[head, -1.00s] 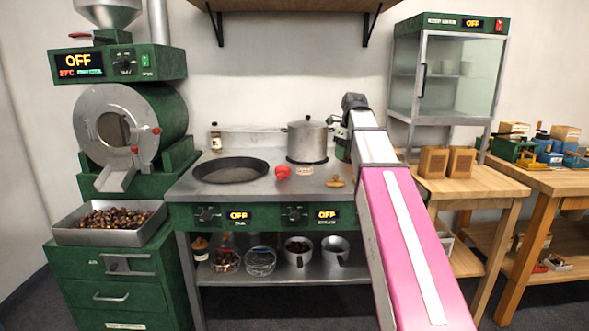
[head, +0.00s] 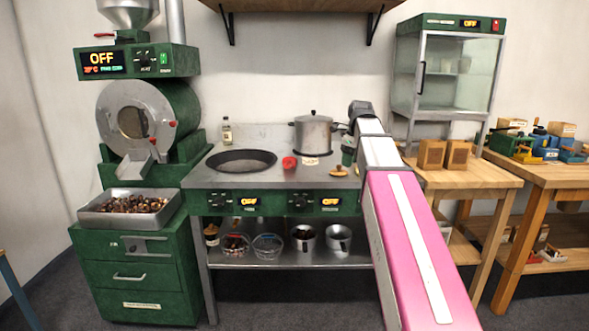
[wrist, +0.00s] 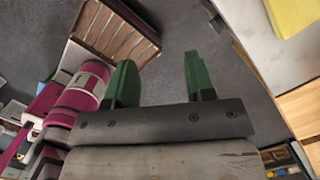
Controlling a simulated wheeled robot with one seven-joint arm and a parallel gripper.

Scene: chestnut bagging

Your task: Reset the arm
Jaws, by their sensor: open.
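My arm stretches forward over the right side of the stove counter in the head view, with its grey wrist near the pot. In the wrist view my gripper (wrist: 160,78) has two green fingers standing wide apart. Only grey floor shows between them, so it holds nothing. In the head view the fingers are mostly hidden behind my arm.
The stove counter (head: 225,180) carries a wide pan (head: 242,161), a steel pot (head: 313,133) and a red item (head: 290,163). A chestnut tray (head: 92,214) sits below the roaster (head: 178,105) at left. Wooden tables (head: 478,176) stand at right, beneath a glass cabinet (head: 458,75).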

